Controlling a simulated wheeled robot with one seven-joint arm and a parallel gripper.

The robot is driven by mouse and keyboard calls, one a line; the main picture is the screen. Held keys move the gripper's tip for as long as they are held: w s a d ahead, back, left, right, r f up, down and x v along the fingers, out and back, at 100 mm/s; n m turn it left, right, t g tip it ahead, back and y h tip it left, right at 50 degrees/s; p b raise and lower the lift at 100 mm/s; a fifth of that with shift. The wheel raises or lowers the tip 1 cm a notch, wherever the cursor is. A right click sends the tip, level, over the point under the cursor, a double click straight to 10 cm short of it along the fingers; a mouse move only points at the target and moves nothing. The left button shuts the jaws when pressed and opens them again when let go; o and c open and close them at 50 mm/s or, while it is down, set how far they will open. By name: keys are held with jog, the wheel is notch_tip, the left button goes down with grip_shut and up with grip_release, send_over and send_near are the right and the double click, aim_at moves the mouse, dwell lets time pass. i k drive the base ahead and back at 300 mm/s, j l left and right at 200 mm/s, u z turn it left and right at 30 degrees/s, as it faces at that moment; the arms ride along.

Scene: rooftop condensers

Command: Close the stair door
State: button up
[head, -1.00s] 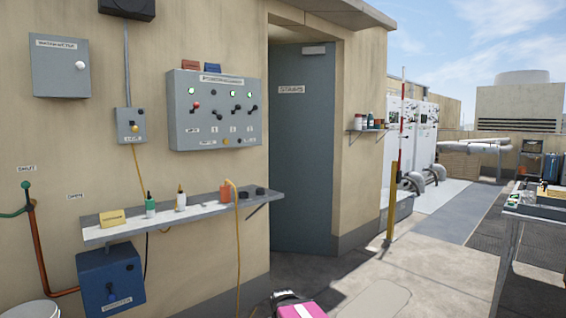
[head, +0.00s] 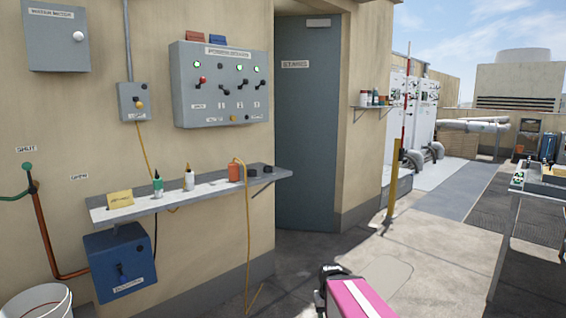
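The stair door (head: 307,140) is a grey-blue panel with a "STAIRS" label, set back in a doorway in the beige wall, near the middle of the head view. A pale box sits at its top. No handle can be made out, and I cannot tell how far the door stands ajar. A pink and black part of my arm shows at the bottom edge, well in front of the doorway. My gripper's fingers are not in view.
A narrow wall shelf (head: 215,193) with bottles and a hanging yellow cord juts out left of the doorway. A yellow post (head: 391,190) stands to its right. A table (head: 545,187) is at far right. A bucket (head: 40,302) is at lower left. Concrete floor before the door is clear.

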aim_at(307, 48)
jog(key=i+l+z, duration=0.1)
jog(key=i+z, duration=0.35)
jog(key=i, duration=1.05)
